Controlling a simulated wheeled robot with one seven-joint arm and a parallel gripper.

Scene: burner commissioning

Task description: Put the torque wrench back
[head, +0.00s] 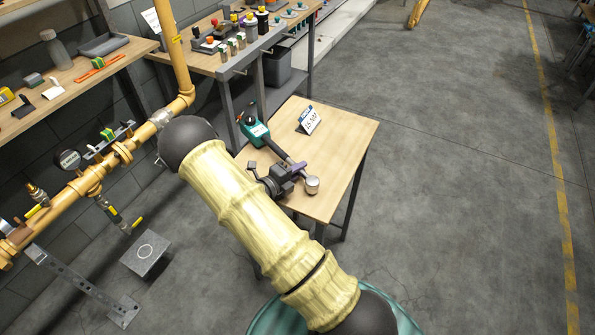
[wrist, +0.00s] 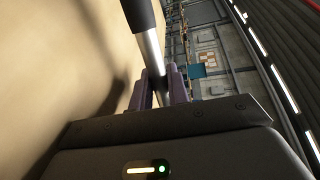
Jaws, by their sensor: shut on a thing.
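My gripper (head: 294,169) is over the small wooden table (head: 345,150), its purple fingers shut on the bare metal shaft of the torque wrench (wrist: 152,52). In the wrist view, a dark sleeve continues the shaft upward from the fingers (wrist: 161,88). In the head view, the wrench's dark shaft (head: 277,150) runs up-left from the fingers toward a teal and black device (head: 255,131); I cannot tell whether they are joined. A round metal piece (head: 312,185) shows just beyond the fingers. Whether the wrench touches the tabletop is unclear.
A small sign card (head: 309,120) stands on the table. A bench behind (head: 215,62) carries bottles and fittings. A wooden shelf (head: 75,75) and yellow pipework (head: 95,172) with a gauge and valves are on the left. Open grey floor lies right of the table.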

